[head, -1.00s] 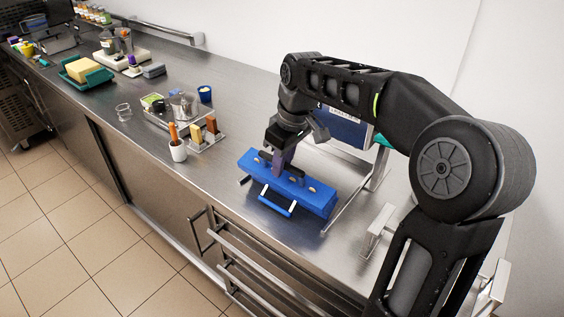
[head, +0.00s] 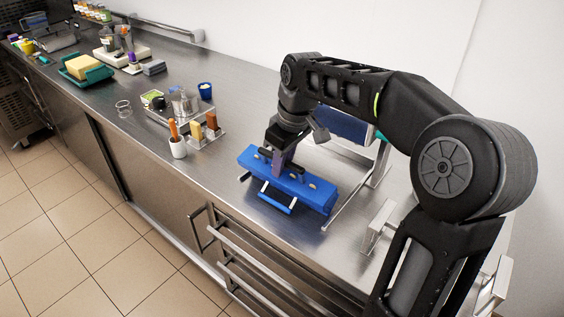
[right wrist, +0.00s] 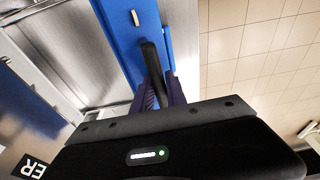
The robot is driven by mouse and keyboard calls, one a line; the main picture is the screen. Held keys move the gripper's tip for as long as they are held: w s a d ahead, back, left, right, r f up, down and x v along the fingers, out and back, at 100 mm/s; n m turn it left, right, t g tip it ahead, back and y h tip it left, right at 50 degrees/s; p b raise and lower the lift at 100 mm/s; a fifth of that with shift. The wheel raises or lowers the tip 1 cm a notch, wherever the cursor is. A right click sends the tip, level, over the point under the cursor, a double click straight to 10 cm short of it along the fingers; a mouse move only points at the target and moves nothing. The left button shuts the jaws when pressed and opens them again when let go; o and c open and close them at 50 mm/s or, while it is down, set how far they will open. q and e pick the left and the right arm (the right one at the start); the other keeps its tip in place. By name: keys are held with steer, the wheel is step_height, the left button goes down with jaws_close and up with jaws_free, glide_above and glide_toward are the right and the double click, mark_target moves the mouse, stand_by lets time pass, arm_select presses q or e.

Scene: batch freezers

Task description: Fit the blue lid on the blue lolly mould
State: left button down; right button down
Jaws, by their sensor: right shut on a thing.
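The blue lid (head: 313,187), with pale spots along its top, lies over the counter in the head view. A blue piece with a front bar (head: 274,202), apparently the blue lolly mould, shows low at its front side. I cannot tell whether the lid rests fully on it. My right gripper (head: 283,163) is above the lid, its purple fingers shut on the lid's dark handle. In the right wrist view, the handle (right wrist: 150,60) stands between the fingers, with the blue lid (right wrist: 128,30) behind. My left gripper is not in view.
A metal frame (head: 352,200) stands just right of the lid, and a dark blue panel (head: 345,125) is behind my right arm. A white cup (head: 178,148) and a holder with lollies (head: 207,137) are to the left.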

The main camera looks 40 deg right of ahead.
steer(key=shift+s+f, duration=0.15)
steer(key=shift+f, duration=0.3)
steer(key=c, duration=1.3)
jaws_free()
steer(key=shift+w+v, duration=0.15)
steer(key=shift+v, duration=1.95)
steer(key=shift+w+v, duration=0.1)
steer(key=shift+v, duration=2)
